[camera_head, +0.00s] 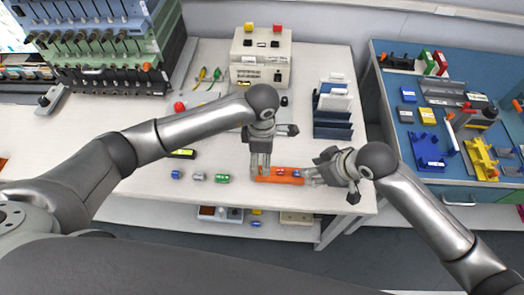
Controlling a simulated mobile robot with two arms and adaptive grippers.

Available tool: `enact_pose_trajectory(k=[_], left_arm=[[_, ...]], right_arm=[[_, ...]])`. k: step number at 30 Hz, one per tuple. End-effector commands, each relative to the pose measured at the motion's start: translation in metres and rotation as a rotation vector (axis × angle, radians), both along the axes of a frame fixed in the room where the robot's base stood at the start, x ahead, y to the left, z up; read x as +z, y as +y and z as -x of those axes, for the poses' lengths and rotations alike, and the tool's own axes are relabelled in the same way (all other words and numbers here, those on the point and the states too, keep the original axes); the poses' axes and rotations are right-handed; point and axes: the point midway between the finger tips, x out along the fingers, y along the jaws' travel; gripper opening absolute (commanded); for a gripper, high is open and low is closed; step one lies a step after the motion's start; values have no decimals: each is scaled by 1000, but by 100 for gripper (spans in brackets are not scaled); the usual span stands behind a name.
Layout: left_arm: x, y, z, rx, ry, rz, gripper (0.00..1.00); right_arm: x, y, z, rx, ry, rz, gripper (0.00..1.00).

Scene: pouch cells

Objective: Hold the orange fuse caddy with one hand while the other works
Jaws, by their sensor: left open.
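The orange fuse caddy (279,179) lies on the white table near its front edge, with small coloured pieces in it. My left gripper (260,172) comes down from above at the caddy's left end, its fingers open. My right gripper (311,176) reaches in from the right, with its fingers at the caddy's right end. Its finger gap is too small to make out. A blue piece (175,174), a grey piece (198,177) and a green piece (222,178) lie in a row left of the caddy.
A beige instrument box (262,60) stands at the back. A dark blue rack (332,125) stands behind my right gripper. Pliers (208,76) and a red round object (179,107) lie back left. A blue workbench (400,130) stands right. The table's front left is mostly clear.

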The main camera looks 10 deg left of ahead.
Motion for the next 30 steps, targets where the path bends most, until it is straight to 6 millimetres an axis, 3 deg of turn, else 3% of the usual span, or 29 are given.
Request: enact_pose_trajectory(k=[6, 12, 26, 30], left_arm=[[-42, -1, 1, 3, 5, 2, 68], [-70, -1, 1, 2, 5, 3, 68], [-81, 0, 0, 2, 2, 2, 68], [-81, 0, 0, 2, 3, 2, 50]], right_arm=[[0, 0, 0, 0, 0, 0, 36], [0, 0, 0, 0, 0, 0, 36], [0, 0, 0, 0, 0, 0, 36], [0, 0, 0, 0, 0, 0, 36]])
